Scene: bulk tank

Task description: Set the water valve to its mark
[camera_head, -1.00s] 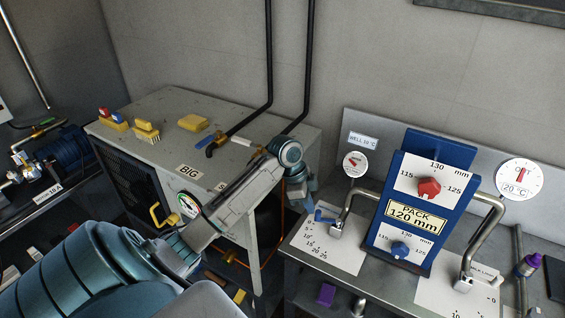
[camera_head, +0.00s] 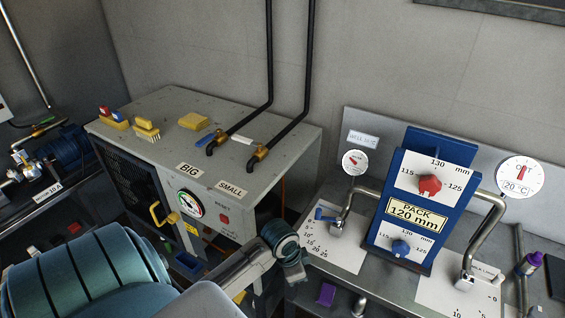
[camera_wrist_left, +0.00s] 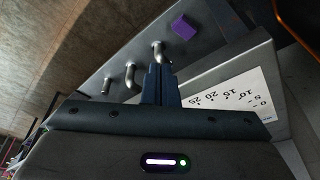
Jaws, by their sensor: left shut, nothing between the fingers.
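The card also shows in the left wrist view (camera_wrist_left: 235,100), right of the fingers. My left gripper (camera_wrist_left: 158,68) is shut and empty, its dark blue fingers pointing toward the metal bench. In the head view my left wrist is left of the card; its fingertips are not clear there. The lever is not clear in the wrist view. My right gripper is not in view.
The blue panel (camera_head: 410,225) with red and blue knobs stands right of the lever. A grey cabinet (camera_head: 270,135) with two black pipes stands left. A purple block (camera_head: 326,294) lies by the bench front, near short metal stubs (camera_wrist_left: 130,82).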

